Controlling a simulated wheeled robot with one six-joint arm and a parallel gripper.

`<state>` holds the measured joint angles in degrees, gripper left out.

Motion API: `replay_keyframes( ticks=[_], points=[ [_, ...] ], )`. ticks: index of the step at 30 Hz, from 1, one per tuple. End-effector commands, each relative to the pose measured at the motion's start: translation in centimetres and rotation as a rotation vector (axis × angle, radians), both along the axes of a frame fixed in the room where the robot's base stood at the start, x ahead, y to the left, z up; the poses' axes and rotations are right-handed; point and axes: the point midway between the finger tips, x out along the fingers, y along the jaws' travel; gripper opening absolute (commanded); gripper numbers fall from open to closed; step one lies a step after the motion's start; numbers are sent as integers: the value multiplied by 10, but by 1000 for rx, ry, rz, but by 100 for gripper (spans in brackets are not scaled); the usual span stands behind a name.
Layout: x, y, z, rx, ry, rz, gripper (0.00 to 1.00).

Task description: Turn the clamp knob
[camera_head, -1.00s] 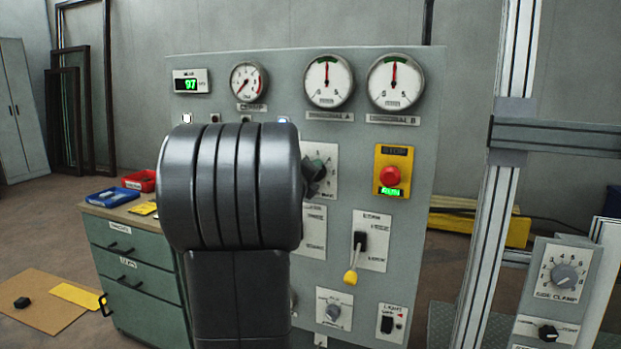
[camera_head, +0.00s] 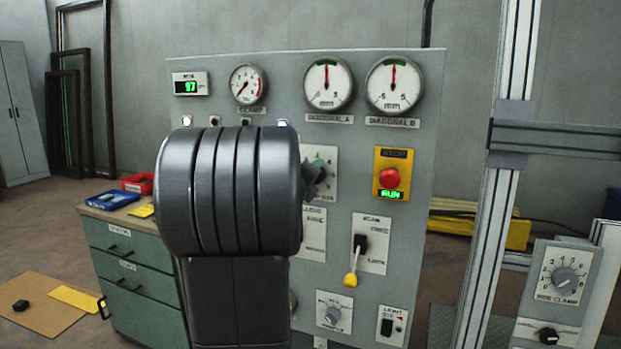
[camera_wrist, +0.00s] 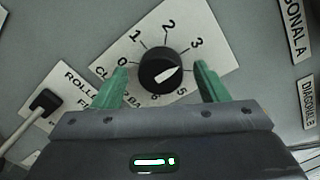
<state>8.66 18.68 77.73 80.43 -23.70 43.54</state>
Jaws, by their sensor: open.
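The clamp knob (camera_wrist: 160,72) is round and black with a white pointer, on a white dial plate (camera_wrist: 115,75) numbered from 0 upward. Its pointer aims to the upper right, towards the part of the scale between 3 and 5, partly hidden by a finger. My gripper (camera_wrist: 161,68) is open, with one green finger on each side of the knob. Gaps show between fingers and knob in the wrist view. In the head view my arm hides much of this dial plate (camera_head: 329,158), and the dark gripper end covers its knob.
A yellow-tipped lever (camera_head: 352,270) and a red stop button (camera_head: 390,178) are on the same panel (camera_head: 420,135). A separate side clamp knob (camera_head: 566,281) is at the far right, beyond an upright metal post (camera_head: 499,215). A green drawer cabinet (camera_head: 140,262) stands at the left.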

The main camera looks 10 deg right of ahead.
Motion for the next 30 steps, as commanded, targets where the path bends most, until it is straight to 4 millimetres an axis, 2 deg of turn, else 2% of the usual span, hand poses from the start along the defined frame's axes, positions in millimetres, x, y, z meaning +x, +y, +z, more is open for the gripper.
replay_keyframes(
  ticks=[5, 18, 24, 30],
  points=[
    [-19, 13, 1, 0, -1, 3, 67],
    [-94, 59, 4, 1, -1, 2, 67],
    [-111, 70, 4, 1, 0, 0, 67],
    [-115, 72, 4, 0, 0, -1, 67]
  ],
)
